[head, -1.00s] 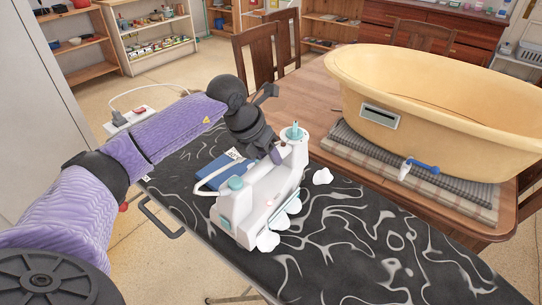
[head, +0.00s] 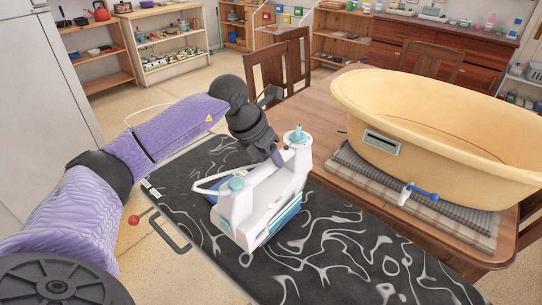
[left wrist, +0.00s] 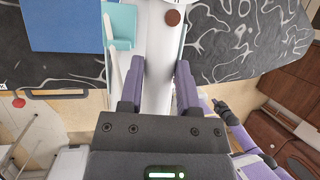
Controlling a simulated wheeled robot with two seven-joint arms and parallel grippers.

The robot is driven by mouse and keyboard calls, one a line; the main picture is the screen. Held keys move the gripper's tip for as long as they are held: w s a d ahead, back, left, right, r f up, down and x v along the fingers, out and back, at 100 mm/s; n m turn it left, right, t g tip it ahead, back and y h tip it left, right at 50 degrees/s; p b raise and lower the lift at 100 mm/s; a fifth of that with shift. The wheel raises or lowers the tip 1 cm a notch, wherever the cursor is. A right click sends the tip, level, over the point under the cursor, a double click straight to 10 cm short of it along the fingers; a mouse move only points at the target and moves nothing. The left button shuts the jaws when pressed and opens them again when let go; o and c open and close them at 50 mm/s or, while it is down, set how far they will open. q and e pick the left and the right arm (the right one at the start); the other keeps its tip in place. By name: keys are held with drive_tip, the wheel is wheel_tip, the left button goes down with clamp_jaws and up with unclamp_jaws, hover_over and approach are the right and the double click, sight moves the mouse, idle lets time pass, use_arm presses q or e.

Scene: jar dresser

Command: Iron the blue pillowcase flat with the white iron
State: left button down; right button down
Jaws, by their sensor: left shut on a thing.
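The white iron (head: 265,200), with teal parts, is upright over the black patterned ironing board (head: 345,250). I cannot tell whether it touches the board. My left gripper (head: 279,156) is shut on its white handle; the handle also shows between the fingers in the left wrist view (left wrist: 160,85). A flat blue piece, apparently the blue pillowcase (left wrist: 65,25), lies left of the iron in the left wrist view. A dark arm end, likely my right gripper (left wrist: 222,108), is small there.
A wooden table (head: 318,112) stands behind the board, with a large yellow tub (head: 440,130) on folded cloths (head: 405,205). Wooden chairs (head: 280,65) are behind. Shelves line the far wall. The board's right part is clear.

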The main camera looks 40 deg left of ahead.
use_arm(q)
drive_tip(key=shift+r, duration=0.2)
wheel_tip(320, 180, up, 5)
drive_tip(key=p, duration=0.4)
drive_tip(key=shift+r+p, duration=0.1)
drive_tip(key=shift+p, duration=0.25)
drive_tip(key=shift+f, duration=0.2)
